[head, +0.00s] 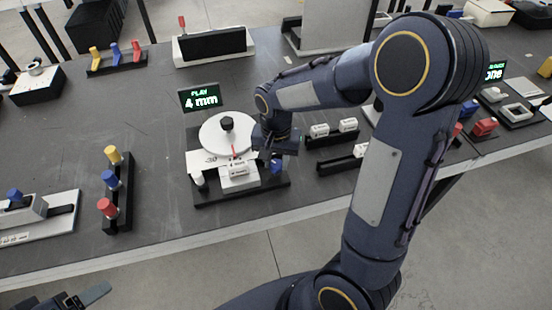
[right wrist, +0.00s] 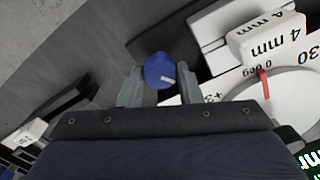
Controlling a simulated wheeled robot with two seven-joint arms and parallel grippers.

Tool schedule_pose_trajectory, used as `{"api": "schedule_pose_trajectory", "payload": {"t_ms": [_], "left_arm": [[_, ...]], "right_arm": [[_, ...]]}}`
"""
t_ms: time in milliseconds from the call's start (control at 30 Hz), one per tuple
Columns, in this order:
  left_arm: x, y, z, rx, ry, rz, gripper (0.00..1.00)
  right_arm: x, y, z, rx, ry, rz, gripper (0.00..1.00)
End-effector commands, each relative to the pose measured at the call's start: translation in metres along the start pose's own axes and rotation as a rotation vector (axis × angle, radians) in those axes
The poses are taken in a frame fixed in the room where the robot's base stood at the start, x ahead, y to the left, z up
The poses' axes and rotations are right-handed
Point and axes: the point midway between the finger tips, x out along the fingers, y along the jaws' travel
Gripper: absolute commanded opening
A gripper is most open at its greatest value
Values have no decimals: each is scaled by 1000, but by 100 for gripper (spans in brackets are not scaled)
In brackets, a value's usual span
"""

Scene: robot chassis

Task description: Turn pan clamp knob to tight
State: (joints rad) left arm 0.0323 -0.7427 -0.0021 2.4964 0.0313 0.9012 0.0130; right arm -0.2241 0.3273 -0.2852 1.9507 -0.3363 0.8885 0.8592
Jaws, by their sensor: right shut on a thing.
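The pan clamp knob is a blue knob (right wrist: 158,70) with a white mark on its face; it also shows in the head view (head: 276,167) at the right of the pan device's base. My right gripper (head: 274,153) reaches down to it, and in the right wrist view its two fingers (right wrist: 159,84) are shut on the knob from both sides. The device has a white round dial (head: 218,132) with a black centre knob, a red pointer and a white block marked 4 mm (right wrist: 266,36). My left gripper (head: 85,298) shows only partly at the bottom left; its opening is unclear.
A display (head: 200,97) reading "PLAY 4 mm" stands behind the dial. A black rack (head: 118,205) with red, blue and yellow knobs is to the left. A rack with white blocks (head: 348,125) is close on the right. The table's front edge is near.

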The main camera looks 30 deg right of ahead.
Motion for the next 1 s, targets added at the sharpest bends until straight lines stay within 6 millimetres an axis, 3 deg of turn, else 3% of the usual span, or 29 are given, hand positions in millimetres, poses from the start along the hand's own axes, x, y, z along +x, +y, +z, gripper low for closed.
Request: {"api": "schedule_pose_trajectory", "payload": {"t_ms": [300,867,900,1000], "left_arm": [[-2,1,-1,0,0,0,72],[-2,1,-1,0,0,0,72],[-2,1,-1,0,0,0,72],[-2,1,-1,0,0,0,72]], "right_arm": [[-2,-1,-1,131,4,-3,9],[-1,-1,-1,161,4,-4,9],[-1,-1,-1,161,4,-4,34],[-1,0,-1,161,3,-3,48]]}}
